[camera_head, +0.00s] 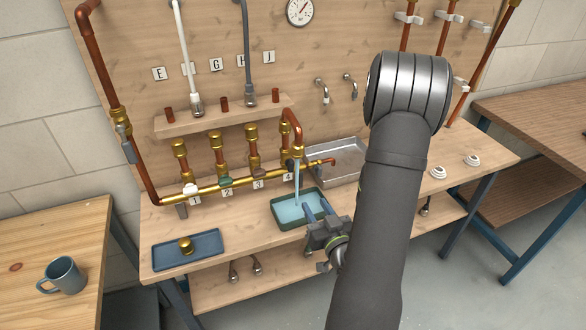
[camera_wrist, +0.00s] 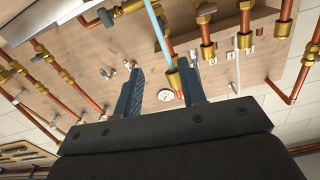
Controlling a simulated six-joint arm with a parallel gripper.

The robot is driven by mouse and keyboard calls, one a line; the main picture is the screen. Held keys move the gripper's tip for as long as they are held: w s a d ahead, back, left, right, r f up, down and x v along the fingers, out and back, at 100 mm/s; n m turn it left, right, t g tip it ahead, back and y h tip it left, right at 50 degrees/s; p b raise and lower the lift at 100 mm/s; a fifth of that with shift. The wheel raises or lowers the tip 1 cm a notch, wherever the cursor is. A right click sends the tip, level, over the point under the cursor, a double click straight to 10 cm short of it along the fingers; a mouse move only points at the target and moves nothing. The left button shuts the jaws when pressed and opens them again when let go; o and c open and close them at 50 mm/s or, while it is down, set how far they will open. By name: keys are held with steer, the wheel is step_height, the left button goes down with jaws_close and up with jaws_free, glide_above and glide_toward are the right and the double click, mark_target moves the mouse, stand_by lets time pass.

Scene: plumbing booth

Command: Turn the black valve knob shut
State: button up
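The black valve knob (camera_head: 289,165) sits on the brass manifold at the right end of a row of knobs, by the label 4. Light-blue water (camera_head: 297,185) falls beside it into a green tray (camera_head: 277,208). My gripper (camera_head: 316,208) is low at the tray's right side, below and to the right of the knob and apart from it. Its blue fingers are spread with nothing between them. The wrist view also shows my gripper (camera_wrist: 162,80) open, with the water stream (camera_wrist: 156,25) beyond it. I cannot surely pick out the black knob there.
White (camera_head: 190,188), green (camera_head: 226,181) and brown (camera_head: 257,173) knobs line the manifold to the left. A metal basin (camera_head: 347,158) stands behind the green tray. A blue tray (camera_head: 165,256) holds a brass piece (camera_head: 186,245). The bench's right part is mostly clear.

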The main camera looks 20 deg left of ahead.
mark_target(292, 167)
steer(key=x, duration=1.7)
steer(key=shift+w+a, duration=0.15)
steer(key=shift+f, duration=0.1)
steer(key=shift+c, duration=0.5)
jaws_close()
